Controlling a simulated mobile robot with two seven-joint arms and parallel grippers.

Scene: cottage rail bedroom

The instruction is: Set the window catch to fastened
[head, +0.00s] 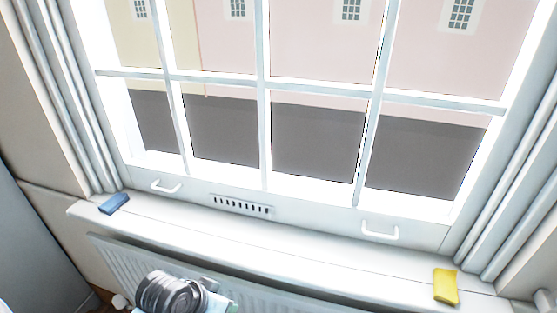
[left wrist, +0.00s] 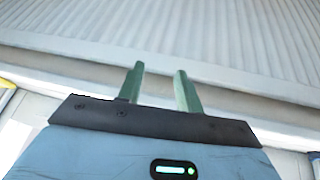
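The window (head: 264,110) fills the head view, with white glazing bars and a white bottom rail. Two white handles are fixed on this rail, one at the left (head: 166,187) and one at the right (head: 380,233). I cannot make out a window catch in either view. In the left wrist view my left gripper (left wrist: 159,70) has its two green fingers apart with nothing between them, in front of a ribbed pale surface. In the head view, part of my left arm shows at the bottom, below the sill. My right gripper is not in view.
The white sill (head: 300,254) runs below the window, with a blue item (head: 114,203) at its left end and a yellow item (head: 446,287) at its right. A vent (head: 242,206) sits in the bottom rail. A radiator (head: 118,262) is under the sill. The sill's middle is clear.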

